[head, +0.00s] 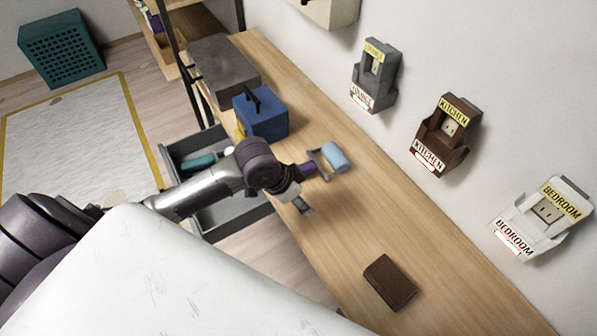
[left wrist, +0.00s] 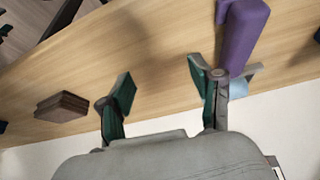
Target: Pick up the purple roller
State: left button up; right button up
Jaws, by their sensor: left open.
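The roller has a purple handle (head: 307,169) and a light blue cylinder (head: 335,157). It lies on the wooden worktop, near the middle of the head view. In the left wrist view its purple handle (left wrist: 243,35) is at the upper right, just outside the right-hand finger, and part of the light blue cylinder (left wrist: 240,84) shows behind that finger. My left gripper (head: 299,193) is by the handle end of the roller, over the worktop. It is open, and in the left wrist view the space between its fingers (left wrist: 163,80) holds nothing. My right gripper is not in view.
The long wooden worktop (head: 345,230) runs along the wall. A brown block (head: 389,282) lies nearer, a blue box (head: 262,113) farther off. An open grey drawer (head: 232,214) is below my left arm. Labelled holders (head: 447,133) hang on the wall.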

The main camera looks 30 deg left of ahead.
pick_arm(q)
send_near(312, 167)
jog(key=s+a+r, duration=0.3)
jog(key=x, duration=0.8)
jog(key=shift+a+f+p, duration=0.15)
jog(key=shift+a+p, duration=0.2)
jog(key=shift+p, duration=0.05)
jog(key=f, duration=0.3)
jog(key=f+p, duration=0.1)
jog(key=shift+w+d+f, duration=0.2)
jog(key=shift+d+f, duration=0.1)
jog(key=shift+d, duration=0.05)
jog(key=shift+w+d+f, duration=0.1)
jog(key=shift+w+f, duration=0.1)
jog(key=shift+f, duration=0.3)
grip_shut()
